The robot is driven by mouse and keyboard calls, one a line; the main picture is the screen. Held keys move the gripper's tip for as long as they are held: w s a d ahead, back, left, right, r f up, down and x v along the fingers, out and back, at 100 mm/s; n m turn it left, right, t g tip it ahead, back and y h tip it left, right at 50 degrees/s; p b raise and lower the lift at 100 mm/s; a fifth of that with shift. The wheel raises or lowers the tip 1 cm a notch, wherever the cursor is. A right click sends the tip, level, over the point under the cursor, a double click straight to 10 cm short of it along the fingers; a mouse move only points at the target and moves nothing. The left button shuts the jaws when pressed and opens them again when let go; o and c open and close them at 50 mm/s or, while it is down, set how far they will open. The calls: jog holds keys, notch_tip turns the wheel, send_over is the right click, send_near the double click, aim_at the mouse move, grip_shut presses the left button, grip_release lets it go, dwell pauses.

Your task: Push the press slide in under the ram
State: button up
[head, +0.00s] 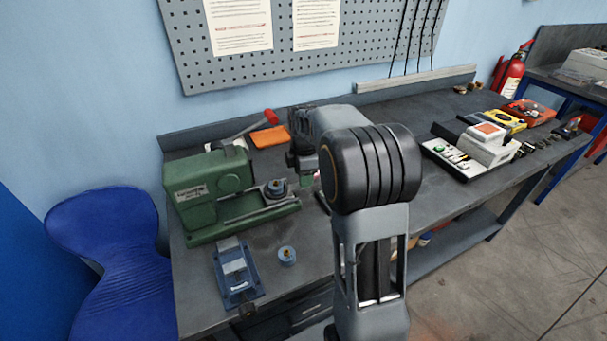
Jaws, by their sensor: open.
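The green press (212,178) stands at the left of the bench, with a long base reaching right. Near the right end of this base sits a dark round part (275,193) with a blue-grey top, which looks like the load on the press slide. It is out to the right of the press's upper body, not beneath it. The ram itself I cannot make out. My gripper (302,167) is to the right of the round part, pointing down and apart from it in the picture. My arm partly hides it and its fingertips are hard to see; it appears empty.
A lever with a red knob (271,117) rises behind the press, near an orange pad (270,137). A blue-grey fixture (235,272) and a small round blue piece (287,256) are in front. A white instrument (470,150) stands right. Bare bench lies around the small piece.

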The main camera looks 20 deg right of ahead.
grip_shut()
dwell(0.4)
